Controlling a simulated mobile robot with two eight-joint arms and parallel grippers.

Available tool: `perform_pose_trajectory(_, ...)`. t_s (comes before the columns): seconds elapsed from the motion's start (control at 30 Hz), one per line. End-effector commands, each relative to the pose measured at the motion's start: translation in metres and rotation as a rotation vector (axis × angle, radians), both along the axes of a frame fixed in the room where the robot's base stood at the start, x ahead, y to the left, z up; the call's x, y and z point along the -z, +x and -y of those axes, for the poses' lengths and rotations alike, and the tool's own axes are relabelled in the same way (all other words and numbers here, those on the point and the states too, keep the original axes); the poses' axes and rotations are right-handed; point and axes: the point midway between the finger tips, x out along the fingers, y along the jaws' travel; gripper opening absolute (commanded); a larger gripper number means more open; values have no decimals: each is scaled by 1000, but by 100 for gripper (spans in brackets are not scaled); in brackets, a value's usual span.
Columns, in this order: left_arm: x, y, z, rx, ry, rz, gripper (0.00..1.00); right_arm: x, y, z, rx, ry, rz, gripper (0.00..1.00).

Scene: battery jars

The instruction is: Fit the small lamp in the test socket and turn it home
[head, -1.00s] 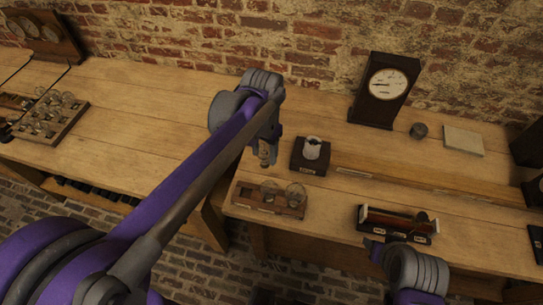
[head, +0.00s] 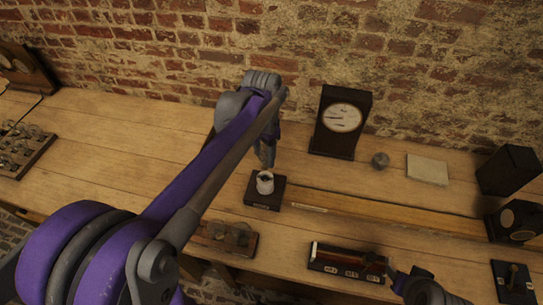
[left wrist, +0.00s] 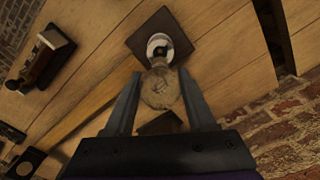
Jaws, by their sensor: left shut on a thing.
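The test socket (head: 264,183) is a white ring-shaped holder on a dark square block, standing on the bench. My left gripper (head: 266,160) is just above it, fingers pointing down. In the left wrist view, the gripper (left wrist: 160,100) is shut on the small lamp (left wrist: 160,88), a round clear globe between the fingers. The lamp's end points at the white socket (left wrist: 157,42), which it partly covers. I cannot tell whether the lamp touches the socket or is inside it. My right gripper (head: 393,277) is low at the right, its jaws unclear.
A wooden rack (head: 250,243) with glass lamps stands in front of the socket, partly behind my left arm. A dark long box (head: 345,264) lies by my right gripper.

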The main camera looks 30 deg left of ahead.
Motion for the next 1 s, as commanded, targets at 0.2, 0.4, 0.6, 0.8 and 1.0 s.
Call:
perform_pose_trajectory(0.2, 4, -1, -3, 0, 0, -1, 0, 3, -2, 0, 0, 0, -3, 50)
perform_pose_trajectory(0.4, 20, -1, -3, 1, 0, -2, 0, 15, -7, 0, 0, 0, -12, 50)
perform_pose_trajectory(0.6, 41, -2, -2, 1, 0, -3, 0, 31, -12, 0, 0, 0, -23, 50)
perform_pose_trajectory(0.8, 51, -1, -2, 1, 0, -1, 0, 38, -15, 0, 0, 0, -28, 50)
perform_pose_trajectory(1.0, 50, 0, -2, 1, 0, 0, 0, 37, -15, 0, 0, 0, -27, 50)
